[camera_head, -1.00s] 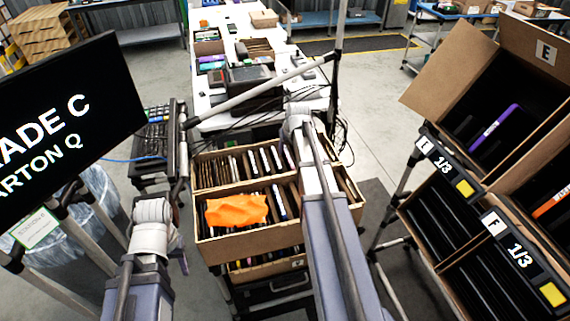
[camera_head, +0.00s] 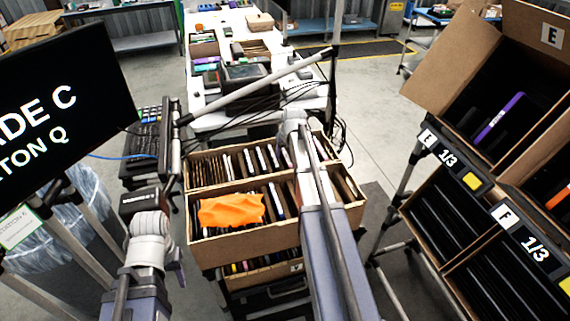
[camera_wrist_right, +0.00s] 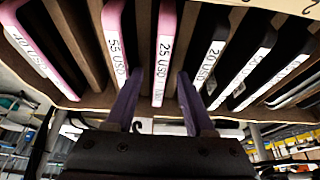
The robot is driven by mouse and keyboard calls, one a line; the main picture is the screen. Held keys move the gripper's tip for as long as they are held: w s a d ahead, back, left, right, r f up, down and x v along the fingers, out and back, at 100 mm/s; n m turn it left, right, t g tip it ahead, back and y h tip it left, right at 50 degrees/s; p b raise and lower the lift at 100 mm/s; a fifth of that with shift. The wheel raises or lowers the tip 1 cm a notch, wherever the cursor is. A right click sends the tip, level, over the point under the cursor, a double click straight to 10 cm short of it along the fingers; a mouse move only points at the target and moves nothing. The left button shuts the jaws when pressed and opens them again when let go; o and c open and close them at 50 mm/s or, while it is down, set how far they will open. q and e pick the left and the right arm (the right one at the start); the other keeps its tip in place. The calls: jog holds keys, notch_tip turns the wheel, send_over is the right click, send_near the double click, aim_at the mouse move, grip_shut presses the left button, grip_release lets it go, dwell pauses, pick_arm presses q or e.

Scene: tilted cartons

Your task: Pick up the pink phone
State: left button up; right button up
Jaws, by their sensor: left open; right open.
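In the right wrist view a pink phone with a "25 USD" label (camera_wrist_right: 165,50) stands upright in a carton slot. My right gripper (camera_wrist_right: 157,76) is open, one finger on each side of its lower part; I cannot tell whether they touch it. A second pink phone labelled "55 USD" (camera_wrist_right: 116,45) is just left, and another pink one (camera_wrist_right: 35,52) is further left. In the head view my right arm reaches over the cartons and hides its own fingertips. My left gripper (camera_head: 179,268) shows only partly at lower left, away from the cartons.
Dark phones with labels (camera_wrist_right: 247,72) stand right of the pink one. An orange cloth (camera_head: 231,210) lies on the front carton (camera_head: 240,247). Tilted cartons (camera_head: 470,225) stand at right, a screen (camera_head: 60,90) at left. A metal bar (camera_head: 255,85) crosses behind the cartons.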

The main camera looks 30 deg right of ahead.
grip_shut()
dwell(0.3)
pick_arm(q)
jog(key=shift+r, duration=0.25)
pick_arm(e)
jog(key=shift+r, duration=0.25)
